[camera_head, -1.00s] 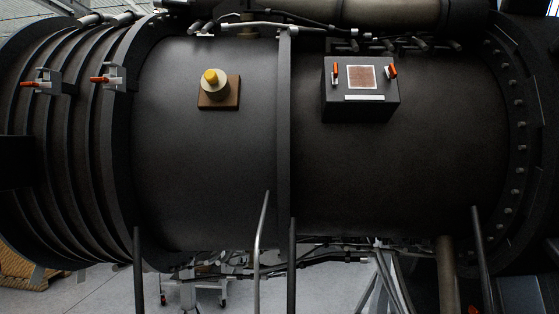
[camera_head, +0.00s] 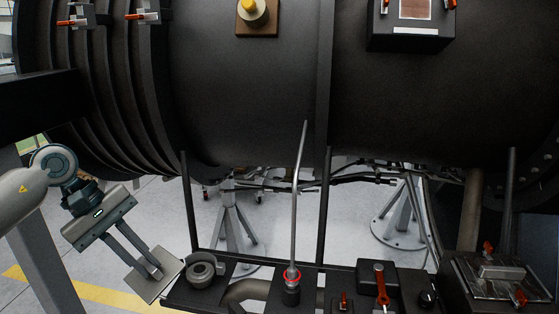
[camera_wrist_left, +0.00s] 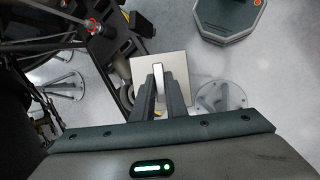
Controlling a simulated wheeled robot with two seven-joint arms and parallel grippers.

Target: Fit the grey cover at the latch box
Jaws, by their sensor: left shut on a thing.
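My left gripper (camera_head: 147,272) is at the lower left of the head view, shut on the handle of the grey cover (camera_head: 169,268). The cover is a thin, flat, square plate, held tilted beside the left end of the black tray. In the left wrist view the cover (camera_wrist_left: 181,63) lies beyond the fingers (camera_wrist_left: 160,88), which close on its raised bar handle. The black latch box (camera_head: 410,42) is on the engine casing at the top right, cut by the picture's edge. It has red latches at both sides and a reddish panel with a white border. My right gripper is out of view.
The black tray (camera_head: 235,289) in front of the engine bears a grey ring part (camera_head: 204,271), an upright rod (camera_head: 298,200) and red-handled tools (camera_head: 381,285). A box with orange latches (camera_head: 500,272) stands at the lower right. A yellow-capped fitting (camera_head: 256,12) is on the casing.

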